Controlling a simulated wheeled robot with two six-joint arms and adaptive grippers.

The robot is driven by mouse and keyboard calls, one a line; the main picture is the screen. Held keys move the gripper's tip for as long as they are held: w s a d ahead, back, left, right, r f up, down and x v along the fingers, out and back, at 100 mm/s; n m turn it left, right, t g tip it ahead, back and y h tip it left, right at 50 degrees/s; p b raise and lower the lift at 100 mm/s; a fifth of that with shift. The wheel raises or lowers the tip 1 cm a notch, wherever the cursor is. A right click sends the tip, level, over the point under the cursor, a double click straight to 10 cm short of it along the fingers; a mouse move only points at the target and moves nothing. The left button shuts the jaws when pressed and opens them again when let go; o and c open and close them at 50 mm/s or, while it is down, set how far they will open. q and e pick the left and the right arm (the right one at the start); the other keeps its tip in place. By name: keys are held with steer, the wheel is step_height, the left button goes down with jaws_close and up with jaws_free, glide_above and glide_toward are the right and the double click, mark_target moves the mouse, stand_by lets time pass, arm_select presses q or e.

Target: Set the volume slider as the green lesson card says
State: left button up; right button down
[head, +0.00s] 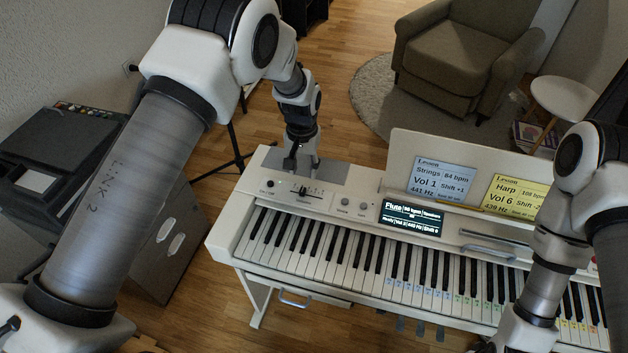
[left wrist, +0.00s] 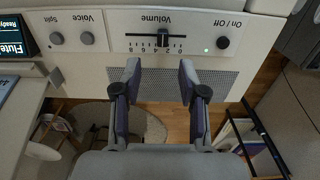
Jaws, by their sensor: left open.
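The volume slider (left wrist: 162,38) has a dark knob on a horizontal track marked "Volume" with a number scale, on the piano's left panel. The slider also shows in the head view (head: 303,190). My left gripper (left wrist: 160,72) is open and empty, its two fingers apart on either side of the slider's line, with no contact visible. In the head view the left gripper (head: 298,160) is over the panel's back part. A blue card (head: 443,180) reads Strings, Vol 1. A yellow card (head: 513,197) reads Harp, Vol 6. No green card shows; my right arm covers part of the music rest.
The piano display (head: 411,220) reads Flute; its small text is hard to read. The On/Off button (left wrist: 223,42) and the Voice (left wrist: 88,38) and Split (left wrist: 57,38) knobs flank the slider. A speaker grille (left wrist: 150,85) lies beside it. My right arm hangs over the keys (head: 400,270).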

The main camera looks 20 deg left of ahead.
mark_target(303, 189)
arm_select(q)
step_height(303, 189, down, 8)
steer(key=shift+s+a+r+p, duration=0.1)
steer(key=shift+a+r+p, duration=0.05)
steer(key=shift+p, duration=0.65)
steer(key=shift+s, duration=0.1)
steer(key=shift+c, duration=1)
steer(key=shift+r, duration=0.1)
jaws_close()
